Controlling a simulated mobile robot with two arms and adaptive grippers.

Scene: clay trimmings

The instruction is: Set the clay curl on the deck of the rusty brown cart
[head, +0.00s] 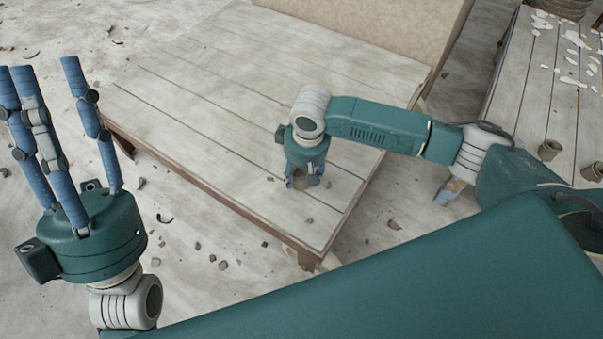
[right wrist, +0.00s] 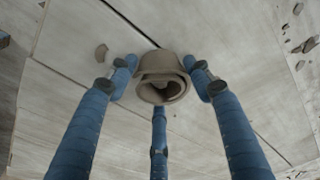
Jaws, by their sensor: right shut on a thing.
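The clay curl (right wrist: 160,68) is a small grey-brown rolled piece, seen between the fingers in the right wrist view. My right gripper (head: 303,184) points down over the near part of the rusty brown cart's plank deck (head: 240,110) and is shut on the curl. The curl also shows in the head view (head: 300,183), low over the boards and partly hidden by the fingers. I cannot tell whether it touches the deck. My left gripper (head: 48,80) is open and empty, fingers up, off the cart's left side.
Small clay crumbs (head: 308,220) lie on the deck near the right gripper. A tan upright panel (head: 370,30) stands along the far edge. At right, another plank surface (head: 530,100) bears white flakes and small brown cups (head: 549,150). The deck's middle is clear.

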